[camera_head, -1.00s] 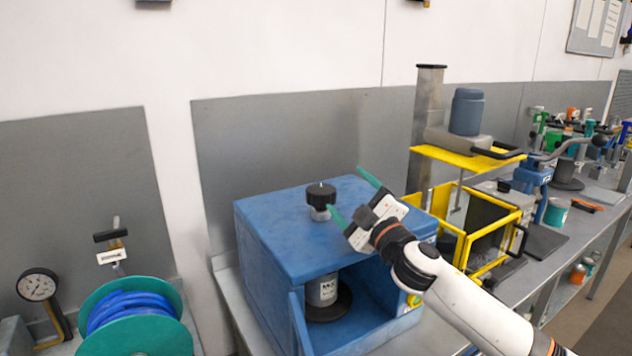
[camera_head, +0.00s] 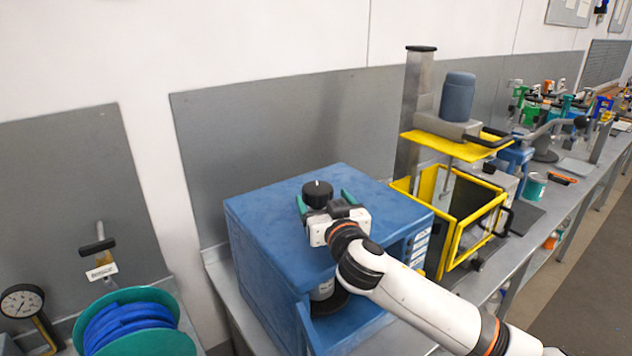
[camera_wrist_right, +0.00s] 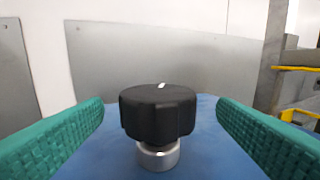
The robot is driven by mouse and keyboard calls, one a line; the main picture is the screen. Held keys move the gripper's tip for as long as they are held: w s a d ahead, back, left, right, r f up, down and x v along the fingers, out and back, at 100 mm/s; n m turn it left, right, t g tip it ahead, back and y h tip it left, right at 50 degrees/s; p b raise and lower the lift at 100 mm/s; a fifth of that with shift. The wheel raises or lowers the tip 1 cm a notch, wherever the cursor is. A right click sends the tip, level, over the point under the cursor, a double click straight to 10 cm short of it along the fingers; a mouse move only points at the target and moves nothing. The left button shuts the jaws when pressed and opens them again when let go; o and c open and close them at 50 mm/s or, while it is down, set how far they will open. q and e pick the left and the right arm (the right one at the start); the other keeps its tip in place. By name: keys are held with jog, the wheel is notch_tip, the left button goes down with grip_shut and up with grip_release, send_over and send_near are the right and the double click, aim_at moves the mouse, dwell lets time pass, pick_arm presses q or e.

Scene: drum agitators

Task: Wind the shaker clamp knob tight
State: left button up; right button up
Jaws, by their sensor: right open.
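The black clamp knob (camera_head: 317,192) stands on top of the blue shaker box (camera_head: 262,215). In the right wrist view the knob (camera_wrist_right: 158,113) is fluted, with a white mark on top, and sits on a silver collar (camera_wrist_right: 158,156). My right gripper (camera_head: 324,200) is open, its green fingers on either side of the knob. In the wrist view there is a gap between each finger and the knob. A can (camera_head: 322,290) stands inside the box, mostly hidden by my right arm. My left gripper is not in view.
A yellow-framed mixer stand (camera_head: 462,150) with a grey motor stands right of the box. A green reel of blue hose (camera_head: 135,325) and a dial gauge (camera_head: 22,303) are at lower left. The bench continues right with several tools.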

aim_at(315, 188)
jog(key=p+x, duration=0.1)
jog(key=x, duration=0.4)
jog(key=shift+a, duration=0.15)
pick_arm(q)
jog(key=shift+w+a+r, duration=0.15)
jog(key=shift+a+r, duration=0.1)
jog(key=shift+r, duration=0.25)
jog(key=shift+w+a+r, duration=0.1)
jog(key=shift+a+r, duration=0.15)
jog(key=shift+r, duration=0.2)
pick_arm(e)
jog(key=shift+w+a, duration=0.1)
jog(key=shift+w, duration=0.45)
jog(key=c, duration=1)
jog(key=shift+o, duration=0.2)
pick_arm(q)
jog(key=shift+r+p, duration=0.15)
jog(key=shift+p, duration=0.2)
pick_arm(e)
jog(key=shift+y, duration=0.3)
